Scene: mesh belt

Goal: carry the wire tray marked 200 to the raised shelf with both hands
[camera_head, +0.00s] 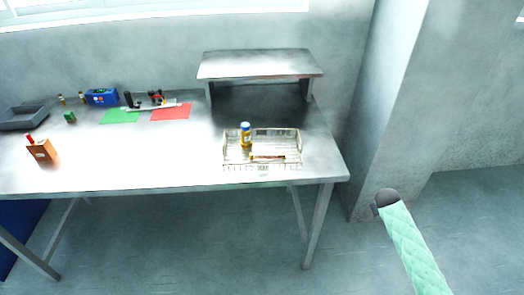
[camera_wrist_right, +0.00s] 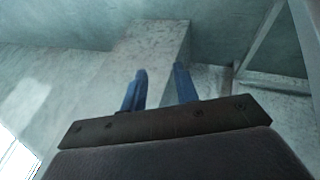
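The wire tray (camera_head: 240,166) stands near the front right of the metal table; any 200 marking is too small to read. A jar with a blue lid and yellow body (camera_head: 246,136) stands in it, and a thin brown item (camera_head: 267,157) lies in it. The raised shelf (camera_head: 258,64) stands behind the tray at the table's back right, and its top is bare. My right gripper (camera_wrist_right: 160,72) shows in the right wrist view with its two blue fingers apart and nothing between them, away from the tray. My left gripper is not in view.
The metal table (camera_head: 180,165) also holds a grey bin (camera_head: 22,118), an orange-brown box (camera_head: 43,151), a blue box (camera_head: 102,97), a green sheet (camera_head: 119,116) and a red sheet (camera_head: 171,113). A wall pillar (camera_head: 395,95) stands right of the table. Table space left of the tray is clear.

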